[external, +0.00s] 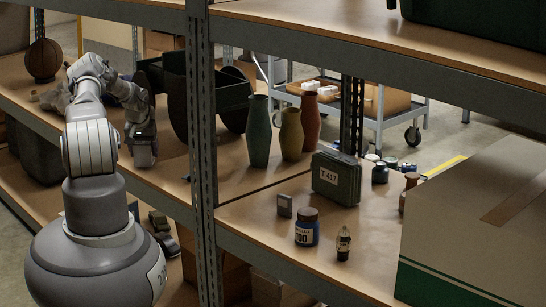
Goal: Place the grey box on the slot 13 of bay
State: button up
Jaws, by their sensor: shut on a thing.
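My gripper (144,160) points down over the left shelf bay, left of the grey upright. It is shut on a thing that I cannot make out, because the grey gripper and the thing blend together. A small grey-blue box (284,205) stands upright on the right bay's shelf, well to the right of my gripper and apart from it. I cannot tell whether this is the task's grey box or whether that box is in my jaws. No mark for slot 13 can be read.
The grey upright (203,130) stands between the bays. Right of it are several vases (258,132), a green case (336,177) marked T 417, a blue jar (307,227) and a small dark bottle (343,243). A large cardboard box (470,215) is at the right.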

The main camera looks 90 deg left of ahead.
jog(key=shift+f, duration=0.65)
jog(key=shift+r, duration=0.15)
jog(key=o, duration=1.6)
jog(key=shift+c, duration=0.2)
jog(key=p+v, duration=0.4)
jog(key=v, duration=0.8)
